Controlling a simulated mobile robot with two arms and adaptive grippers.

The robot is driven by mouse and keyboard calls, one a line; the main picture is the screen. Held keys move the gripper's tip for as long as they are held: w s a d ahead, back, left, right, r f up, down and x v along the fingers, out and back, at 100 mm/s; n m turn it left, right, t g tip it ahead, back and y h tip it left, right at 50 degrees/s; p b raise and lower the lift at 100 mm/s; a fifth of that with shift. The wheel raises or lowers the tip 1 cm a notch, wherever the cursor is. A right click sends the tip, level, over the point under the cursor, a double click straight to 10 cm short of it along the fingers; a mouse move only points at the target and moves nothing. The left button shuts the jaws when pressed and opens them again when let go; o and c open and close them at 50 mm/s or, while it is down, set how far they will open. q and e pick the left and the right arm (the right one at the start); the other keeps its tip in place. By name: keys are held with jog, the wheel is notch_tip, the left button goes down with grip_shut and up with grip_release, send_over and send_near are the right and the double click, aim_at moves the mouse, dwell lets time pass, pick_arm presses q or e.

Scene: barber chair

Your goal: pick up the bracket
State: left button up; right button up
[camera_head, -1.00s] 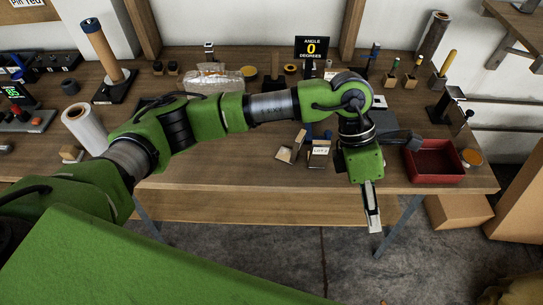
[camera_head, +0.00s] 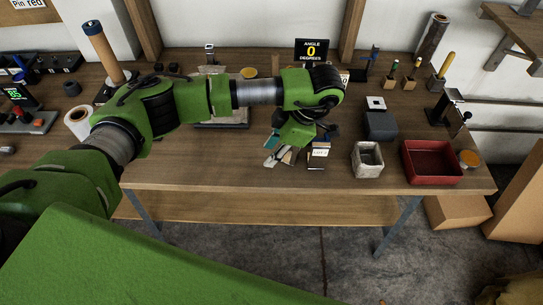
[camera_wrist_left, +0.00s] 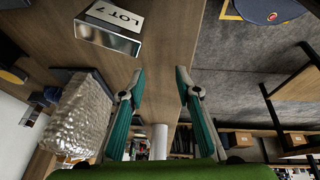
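A small block or bent metal piece with a "LOT 7" label (camera_head: 319,152) stands near the bench's front edge. It also shows in the left wrist view (camera_wrist_left: 112,28), with a shiny metal face, up and to the left of my fingers. I cannot tell whether it is the bracket; no other loose bracket is clear. My left gripper (camera_head: 278,156) is just left of it, partly hidden under my wrist. In the left wrist view, its teal fingers (camera_wrist_left: 159,82) are spread with nothing between them. My right gripper is not in view.
A pale square box (camera_head: 367,159) and a red tray (camera_head: 432,162) stand to the right on the workbench (camera_head: 215,175). A bubble-wrapped package (camera_wrist_left: 75,118) shows in the left wrist view. A wall shelf with metal supports (camera_head: 507,62) is at upper right. The bench's front left is mostly clear.

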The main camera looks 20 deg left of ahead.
pick_arm(q)
jog(key=p+x, duration=0.2)
jog(key=x, duration=0.2)
jog(key=shift+a, duration=0.1)
jog(key=shift+a+f, duration=0.2)
jog(key=shift+f, duration=0.4)
grip_shut()
grip_release()
jog(key=shift+w+d+r, duration=0.1)
